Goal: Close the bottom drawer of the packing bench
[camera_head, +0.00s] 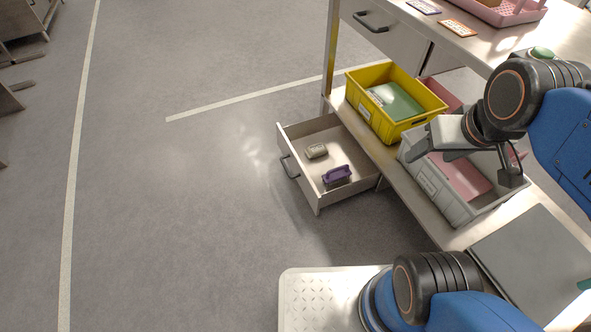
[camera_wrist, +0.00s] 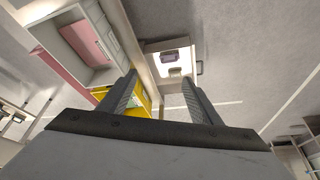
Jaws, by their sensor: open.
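The bottom drawer (camera_head: 309,193) of the packing bench (camera_head: 379,149) stands pulled out to the left in the head view. Its dark bar handle (camera_head: 288,168) is on the outer front panel. Inside lie a purple-handled item (camera_head: 337,175) and a small grey-beige block (camera_head: 317,151). My gripper (camera_head: 420,145) is above the grey bin on the bench's lower shelf, to the right of the drawer, apart from it. In the wrist view my gripper (camera_wrist: 160,92) is open with nothing between its fingers, and the drawer (camera_wrist: 150,47) shows beyond the fingertips.
A yellow bin (camera_head: 408,124) and a grey bin (camera_head: 478,214) with a pink item stand on the lower shelf. An upper drawer (camera_head: 385,42) looks shut. A bench leg (camera_head: 330,52) rises behind the open drawer. The floor left of it is clear.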

